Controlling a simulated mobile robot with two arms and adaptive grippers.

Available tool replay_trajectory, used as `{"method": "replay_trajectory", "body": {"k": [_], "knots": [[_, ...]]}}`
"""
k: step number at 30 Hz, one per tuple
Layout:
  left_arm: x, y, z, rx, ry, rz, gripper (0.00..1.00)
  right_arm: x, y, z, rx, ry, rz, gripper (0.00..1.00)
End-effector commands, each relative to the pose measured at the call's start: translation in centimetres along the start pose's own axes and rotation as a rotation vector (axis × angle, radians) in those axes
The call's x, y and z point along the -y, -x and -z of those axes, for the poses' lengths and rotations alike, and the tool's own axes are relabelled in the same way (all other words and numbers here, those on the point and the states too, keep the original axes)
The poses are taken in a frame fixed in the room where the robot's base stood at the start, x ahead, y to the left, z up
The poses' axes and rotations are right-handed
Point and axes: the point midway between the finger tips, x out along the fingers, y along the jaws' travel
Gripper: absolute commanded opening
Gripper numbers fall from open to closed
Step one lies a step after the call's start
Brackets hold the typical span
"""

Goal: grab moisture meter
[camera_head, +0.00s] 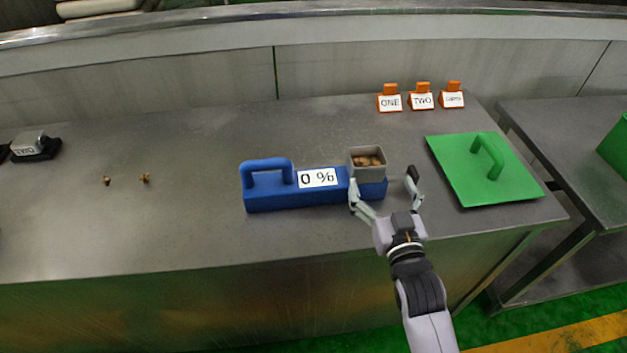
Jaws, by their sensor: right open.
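The moisture meter (275,198) is a long blue block with a blue handle on its left part and a white label reading "0 %". It lies on the metal table. A small grey square cup (367,161) with brown pieces inside stands on its right end. My right gripper (384,184) is open in front of the meter's right end, with one finger by the front of the cup and the other to its right. I cannot tell whether a finger touches the meter or the cup. My left gripper is not in view.
A green lid with a handle (460,178) lies at the right. Several orange-backed cards (421,97) stand along the back. Two small brown pieces (145,178) lie left of the meter. A grey and black item (35,147) is at far left. The table's (150,235) left middle is mostly clear.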

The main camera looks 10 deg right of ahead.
Motion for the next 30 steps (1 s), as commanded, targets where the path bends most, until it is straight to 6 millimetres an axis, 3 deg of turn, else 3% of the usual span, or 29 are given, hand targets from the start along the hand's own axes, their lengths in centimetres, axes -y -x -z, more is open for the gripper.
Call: {"method": "replay_trajectory", "body": {"k": [8,17,25,30], "knots": [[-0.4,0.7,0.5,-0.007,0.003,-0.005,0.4,0.2,-2.3,0.2,0.0,-0.001,0.0,0.88],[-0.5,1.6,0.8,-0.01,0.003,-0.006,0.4,0.8,-6.2,0.1,-0.001,-0.001,0.001,0.88],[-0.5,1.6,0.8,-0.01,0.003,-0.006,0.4,0.8,-6.5,-0.1,0.0,-0.001,0.0,0.88],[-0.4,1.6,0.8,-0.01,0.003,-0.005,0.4,0.8,-6.5,-0.1,0.0,0.0,0.0,0.78]]}}
